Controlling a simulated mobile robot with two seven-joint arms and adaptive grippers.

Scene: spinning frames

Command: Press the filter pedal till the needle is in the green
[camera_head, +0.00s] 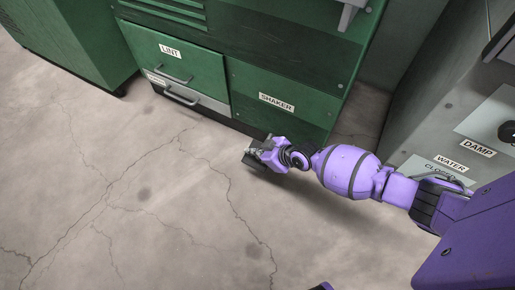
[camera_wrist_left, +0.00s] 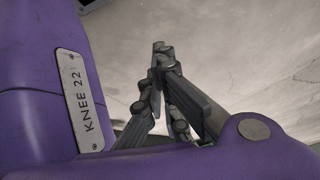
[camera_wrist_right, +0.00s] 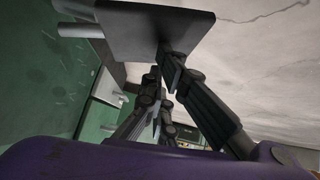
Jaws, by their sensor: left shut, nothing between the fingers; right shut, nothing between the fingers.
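The filter pedal (camera_wrist_right: 155,30) shows as a dark grey flat plate on two light rods at the top of the right wrist view. My right gripper (camera_wrist_right: 160,80) is shut and empty, with its fingers close by the plate; whether they touch it I cannot tell. In the head view the right gripper (camera_head: 259,151) is low over the floor in front of the green cabinet (camera_head: 300,80), and the dark pedal plate (camera_head: 255,163) is partly hidden beside it. My left gripper (camera_wrist_left: 158,60) is shut and empty, away from the pedal. No gauge or needle is in view.
The cabinet has a LINT drawer (camera_head: 172,64) with handles and a SHAKER panel (camera_head: 275,110). A grey unit (camera_head: 430,110) with DAMP and WATER labels stands at right. The cracked concrete floor (camera_head: 130,210) is clear at left and front.

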